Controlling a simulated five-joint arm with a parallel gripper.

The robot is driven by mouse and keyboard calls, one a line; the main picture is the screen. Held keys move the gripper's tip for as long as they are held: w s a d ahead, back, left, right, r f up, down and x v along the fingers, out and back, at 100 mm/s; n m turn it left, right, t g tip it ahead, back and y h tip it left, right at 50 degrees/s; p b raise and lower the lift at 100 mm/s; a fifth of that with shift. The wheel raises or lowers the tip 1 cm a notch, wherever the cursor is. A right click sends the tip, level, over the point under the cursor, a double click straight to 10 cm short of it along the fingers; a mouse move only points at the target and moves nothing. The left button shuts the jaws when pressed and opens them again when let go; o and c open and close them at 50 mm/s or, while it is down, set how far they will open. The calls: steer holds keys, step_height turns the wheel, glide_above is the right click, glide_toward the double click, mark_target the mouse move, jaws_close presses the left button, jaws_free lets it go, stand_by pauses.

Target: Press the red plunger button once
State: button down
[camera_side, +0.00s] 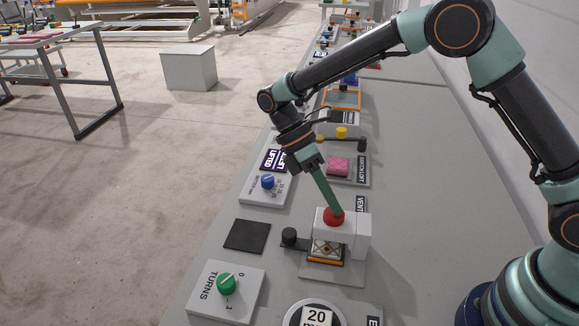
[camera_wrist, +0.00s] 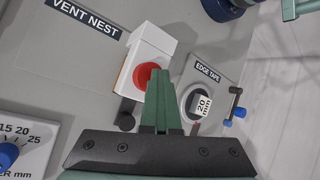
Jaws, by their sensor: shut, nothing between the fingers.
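The red plunger button (camera_side: 333,219) sits on top of a white housing (camera_side: 362,236) on the grey bench. My gripper (camera_side: 331,208) is shut and empty, pointing down, its fingertips at the top of the button. They look in contact, but I cannot tell whether the button is pushed in. In the wrist view the red button (camera_wrist: 144,75) shows to the left of my gripper (camera_wrist: 160,75), whose fingertips cover its right part.
A green knob (camera_side: 227,284) stands on a panel at front left, with a dark square pad (camera_side: 247,236) behind it. A black knob (camera_side: 289,236) is close left of the housing. A blue knob (camera_side: 267,181) and pink block (camera_side: 339,167) lie farther back. Bench at right is clear.

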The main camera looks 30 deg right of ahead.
mark_target(331, 212)
steer(key=shift+r, duration=1.3)
step_height(331, 212, up, 5)
stand_by(0.4)
stand_by(0.5)
steer(key=s+d+r+m+t+y, duration=0.1)
steer(key=s+d+r+m+t, duration=0.1)
steer(key=d+m+t, duration=0.4)
steer(key=s+d+r+m+t+y, duration=0.1)
steer(key=s+d+r+m+t, duration=0.2)
steer(key=d+r+m+t, duration=0.2)
steer(key=d+m+t, duration=0.1)
steer(key=m, duration=0.1)
steer(key=shift+s+d+m+t+y, duration=0.3)
steer(key=shift+s+d+m, duration=0.05)
steer(key=shift+d+m, duration=0.05)
